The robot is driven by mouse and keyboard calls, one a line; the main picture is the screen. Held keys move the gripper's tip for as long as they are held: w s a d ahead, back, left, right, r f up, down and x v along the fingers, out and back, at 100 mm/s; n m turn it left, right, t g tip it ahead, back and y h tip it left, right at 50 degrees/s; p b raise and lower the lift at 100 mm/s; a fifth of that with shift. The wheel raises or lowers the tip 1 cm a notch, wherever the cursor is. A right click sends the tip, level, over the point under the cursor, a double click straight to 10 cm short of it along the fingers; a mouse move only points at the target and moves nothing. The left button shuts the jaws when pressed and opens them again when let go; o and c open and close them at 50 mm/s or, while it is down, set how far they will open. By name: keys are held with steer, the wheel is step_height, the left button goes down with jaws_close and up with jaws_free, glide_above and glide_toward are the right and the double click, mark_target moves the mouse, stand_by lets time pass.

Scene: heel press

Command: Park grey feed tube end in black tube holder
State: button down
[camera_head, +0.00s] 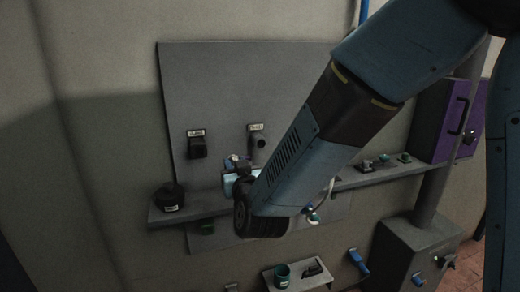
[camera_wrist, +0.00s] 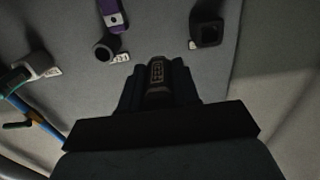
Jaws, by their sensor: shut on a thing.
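In the wrist view my gripper (camera_wrist: 158,66) is shut on a dark grey piece with raised lettering, which I take to be the grey feed tube end (camera_wrist: 158,78). Its lower part is hidden by the gripper. The black tube holder (camera_wrist: 207,32), a square-mouthed black socket with a white label, is on the wall panel ahead and to the right, apart from the held piece. In the head view the black tube holder (camera_head: 197,147) is at the panel's left. My gripper (camera_head: 238,168) is below and right of it, largely hidden behind my arm.
A round dark pipe stub (camera_head: 257,141) with a label is right of the holder; it also shows in the wrist view (camera_wrist: 105,47). A black pot (camera_head: 169,197) stands on the shelf (camera_head: 205,206). A purple piece (camera_wrist: 112,16) is above the stub. Bare panel lies between stub and holder.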

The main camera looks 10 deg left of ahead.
steer(key=s+a, duration=0.4)
steer(key=a, duration=0.3)
steer(key=shift+s, duration=0.2)
stand_by(0.5)
steer(key=shift+w+a, duration=0.2)
stand_by(0.3)
steer(key=shift+x, duration=2.25)
steer(key=shift+x, duration=1.45)
stand_by(0.8)
steer(key=c, duration=0.8)
jaws_free()
steer(key=shift+d, duration=0.1)
steer(key=shift+o, duration=0.2)
